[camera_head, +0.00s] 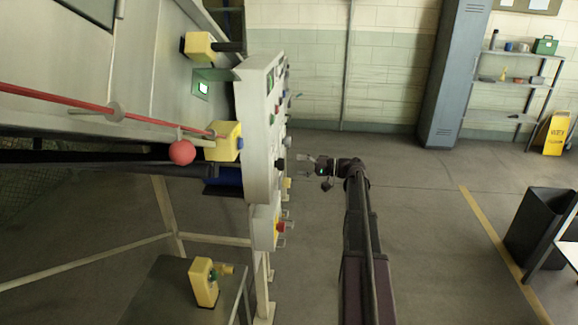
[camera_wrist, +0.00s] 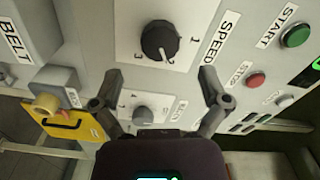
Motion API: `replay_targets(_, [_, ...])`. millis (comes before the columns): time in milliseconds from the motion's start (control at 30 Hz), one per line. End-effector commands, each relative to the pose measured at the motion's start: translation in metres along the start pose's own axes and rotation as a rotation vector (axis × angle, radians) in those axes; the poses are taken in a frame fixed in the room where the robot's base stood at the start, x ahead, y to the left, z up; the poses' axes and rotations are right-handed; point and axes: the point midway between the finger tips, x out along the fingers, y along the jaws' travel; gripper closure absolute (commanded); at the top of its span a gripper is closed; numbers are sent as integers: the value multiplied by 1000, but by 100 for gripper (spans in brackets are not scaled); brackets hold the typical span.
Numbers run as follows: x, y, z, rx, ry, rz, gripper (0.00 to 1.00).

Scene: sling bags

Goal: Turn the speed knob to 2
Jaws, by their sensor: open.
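The speed knob (camera_wrist: 160,42) is a round black dial on a white plate beside the "SPEED" label (camera_wrist: 221,38). The panel's face is seen nearly edge-on there.
A second, grey knob (camera_wrist: 143,115) sits below the speed knob.

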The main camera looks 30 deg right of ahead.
Motion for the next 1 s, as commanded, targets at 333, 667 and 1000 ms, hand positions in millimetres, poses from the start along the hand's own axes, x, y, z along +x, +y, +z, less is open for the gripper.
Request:
replay_targets(333, [-49,0,-1,0,1,0,5])
replay_targets(667, [-60,0,-1,0,0,0,5])
replay_targets(1000, [-60,0,-1,0,0,0,5])
